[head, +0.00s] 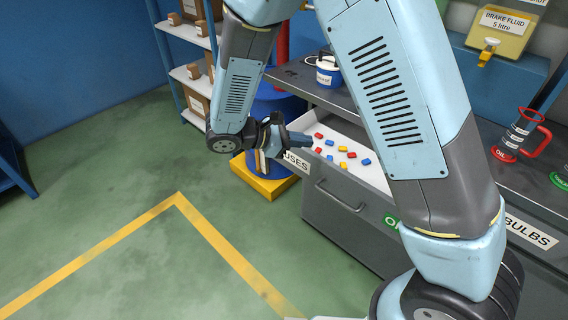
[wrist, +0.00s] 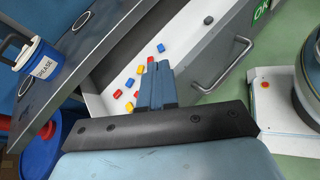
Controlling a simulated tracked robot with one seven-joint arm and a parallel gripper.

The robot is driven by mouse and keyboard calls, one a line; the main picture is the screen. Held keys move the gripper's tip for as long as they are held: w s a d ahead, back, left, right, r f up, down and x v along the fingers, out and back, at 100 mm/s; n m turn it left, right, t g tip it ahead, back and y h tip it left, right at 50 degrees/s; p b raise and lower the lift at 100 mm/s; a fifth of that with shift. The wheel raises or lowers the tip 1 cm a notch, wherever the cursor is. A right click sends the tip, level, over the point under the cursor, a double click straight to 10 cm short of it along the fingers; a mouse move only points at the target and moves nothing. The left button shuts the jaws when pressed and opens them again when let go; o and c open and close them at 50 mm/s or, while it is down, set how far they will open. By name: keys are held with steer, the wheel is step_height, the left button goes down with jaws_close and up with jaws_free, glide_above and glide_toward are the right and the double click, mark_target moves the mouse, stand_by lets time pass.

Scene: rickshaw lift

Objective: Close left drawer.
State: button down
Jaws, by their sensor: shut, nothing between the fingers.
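The left drawer (head: 322,212) is pulled out from under the grey worktop. Its white inside holds several red, blue and yellow fuses (head: 342,155). Its grey front carries a bar handle (head: 338,197), a label reading "USES" with its start hidden, and a green OK tag partly behind my arm. My gripper (head: 303,143) is shut and empty at the drawer's left front corner. In the wrist view, my shut fingers (wrist: 157,70) overlap the drawer's white inside (wrist: 105,80), with the handle (wrist: 222,65) to their right. I cannot tell whether they touch the drawer.
A drawer front labelled BULBS (head: 530,230) is at the right, partly behind my arm. The worktop (head: 300,75) bears a blue-and-white grease tub (head: 328,72) and a red-handled oil jug (head: 518,138). A blue drum (head: 270,108) stands on a yellow base left of the drawer. Green floor in front is clear.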

steer(key=s+a+f+n+t, duration=0.2)
steer(key=a+f+n+t, duration=0.2)
steer(key=a+f, duration=0.3)
steer(key=n+t+y, duration=0.2)
steer(key=n+t, duration=0.3)
glide_toward(291, 158)
steer(key=x, duration=0.7)
